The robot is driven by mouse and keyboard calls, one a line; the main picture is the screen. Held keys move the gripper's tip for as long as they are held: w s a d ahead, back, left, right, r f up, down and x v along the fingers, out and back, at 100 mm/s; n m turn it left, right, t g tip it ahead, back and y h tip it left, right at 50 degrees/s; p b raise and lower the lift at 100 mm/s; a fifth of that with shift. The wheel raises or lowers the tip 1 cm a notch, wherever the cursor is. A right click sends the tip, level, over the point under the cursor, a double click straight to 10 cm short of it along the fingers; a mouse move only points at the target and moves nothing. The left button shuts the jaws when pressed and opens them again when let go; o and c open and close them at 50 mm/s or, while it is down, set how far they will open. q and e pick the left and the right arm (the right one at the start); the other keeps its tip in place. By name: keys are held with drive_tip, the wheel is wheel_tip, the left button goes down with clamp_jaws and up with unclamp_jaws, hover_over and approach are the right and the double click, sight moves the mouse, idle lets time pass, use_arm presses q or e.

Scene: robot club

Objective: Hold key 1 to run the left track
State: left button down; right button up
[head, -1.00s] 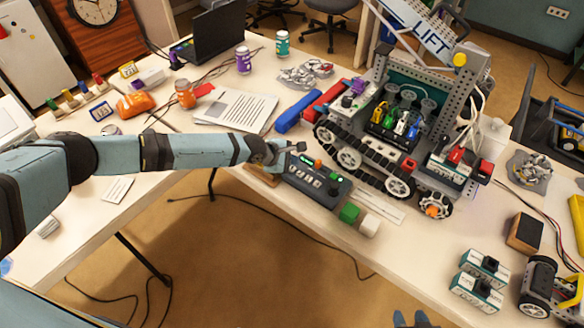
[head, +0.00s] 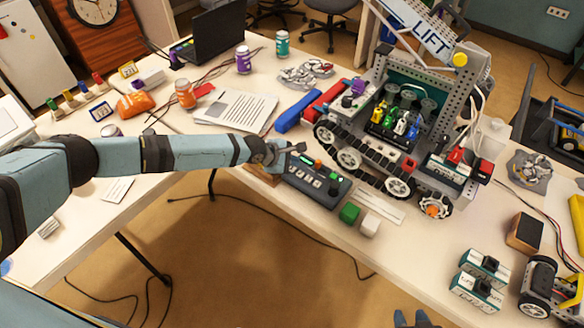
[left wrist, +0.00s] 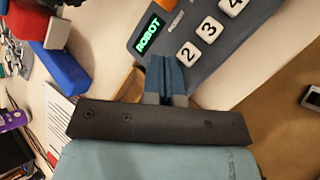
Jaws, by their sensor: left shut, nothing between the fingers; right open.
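The dark control pad (head: 318,183) lies near the table's front edge, with a green lit display and an orange button. My right gripper (head: 412,320) is open at the bottom edge. The tracked robot (head: 350,160) stands behind the pad.
A green block (head: 349,212) and a white block (head: 369,225) sit at the pad's right end. A blue bar (head: 298,112) and a printed sheet (head: 236,110) lie behind my left gripper. Boxed motors (head: 478,285) stand at right. Floor in front of the table is clear except for cables.

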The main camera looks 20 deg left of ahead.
use_arm(q)
drive_tip(key=shift+f, duration=0.3)
drive_tip(key=shift+s+f, duration=0.1)
drive_tip(key=shift+f, duration=0.1)
idle(0.3)
drive_tip(key=shift+s+a+f+b, duration=0.1)
drive_tip(key=shift+s+f+b, duration=0.15)
drive_tip(key=shift+f, duration=0.35)
drive_tip(key=shift+a+f, duration=0.15)
drive_tip(key=shift+a, duration=0.05)
idle(1.3)
drive_tip(key=shift+d, duration=0.2)
idle(1.6)
drive_tip(key=shift+w+r, duration=0.1)
drive_tip(key=shift+r, duration=0.15)
drive_tip(key=shift+w+d+r+p, duration=0.1)
drive_tip(key=shift+w+r+p, duration=0.1)
drive_tip(key=shift+r+p, duration=0.75)
